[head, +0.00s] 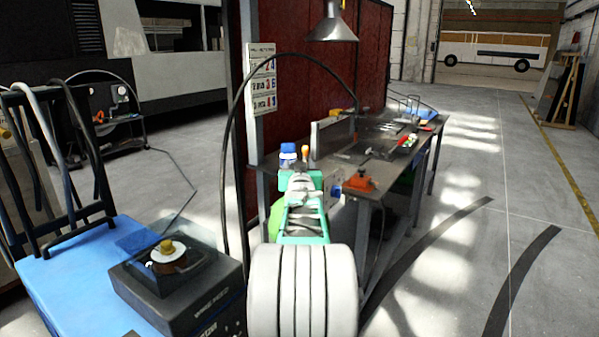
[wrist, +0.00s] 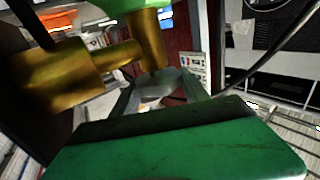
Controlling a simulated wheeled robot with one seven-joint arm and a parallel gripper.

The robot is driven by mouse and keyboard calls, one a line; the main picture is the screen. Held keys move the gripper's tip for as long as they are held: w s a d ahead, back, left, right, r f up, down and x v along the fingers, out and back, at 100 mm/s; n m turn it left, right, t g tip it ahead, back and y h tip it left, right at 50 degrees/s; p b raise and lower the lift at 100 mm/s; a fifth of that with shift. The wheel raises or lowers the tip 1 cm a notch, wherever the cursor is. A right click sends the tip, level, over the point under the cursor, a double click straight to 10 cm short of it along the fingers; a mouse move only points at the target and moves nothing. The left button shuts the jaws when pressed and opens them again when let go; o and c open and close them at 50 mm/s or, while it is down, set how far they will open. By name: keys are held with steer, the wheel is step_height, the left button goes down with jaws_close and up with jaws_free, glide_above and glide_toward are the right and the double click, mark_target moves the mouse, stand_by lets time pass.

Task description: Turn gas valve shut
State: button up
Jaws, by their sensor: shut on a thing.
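My gripper (head: 302,178) is at the end of my outstretched arm, near the left end of the workbench. The brass valve (wrist: 60,82) shows large and close at the upper left of the wrist view, with a brass stem (wrist: 150,38) and a bit of green at the top edge. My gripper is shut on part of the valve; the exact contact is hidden. A green block with a black edge (wrist: 180,150) fills the bottom of the wrist view. In the head view a green rounded thing (head: 277,220) is partly hidden behind my arm; the valve is hard to make out there.
The workbench (head: 374,190) carries an orange tool (head: 360,180) and other tools. A red panel (head: 290,80) and a lamp (head: 332,24) stand behind. A blue cart (head: 75,290) with a black machine (head: 180,280) is at left. The floor at right is open.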

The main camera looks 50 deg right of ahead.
steer(key=m+g, duration=0.1)
steer(key=m+g+h+b, duration=0.1)
steer(key=g+h, duration=0.1)
steer(key=shift+w+a+f+m+g, duration=0.15)
steer(key=shift+w+m+g, duration=0.1)
steer(key=shift+m+g, duration=0.15)
steer(key=m+g+h, duration=0.1)
steer(key=g, duration=0.1)
steer(key=m+g, duration=0.1)
steer(key=g, duration=0.1)
steer(key=shift+r+m+h, duration=0.2)
steer(key=shift+m+h, duration=0.2)
steer(key=m+g+p, duration=0.1)
steer(key=g, duration=0.1)
steer(key=m+g+p, duration=0.1)
steer(key=shift+r+g, duration=0.2)
steer(key=shift+g, duration=0.2)
steer(key=m+g+p, duration=0.2)
steer(key=p, duration=0.1)
steer(key=shift+s+f+g, duration=0.15)
steer(key=shift+g, duration=0.25)
steer(key=shift+m, duration=0.3)
steer(key=o, duration=1.4)
steer(key=shift+s+d+f+g, duration=0.1)
steer(key=shift+d+g, duration=0.1)
steer(key=shift+g, duration=0.1)
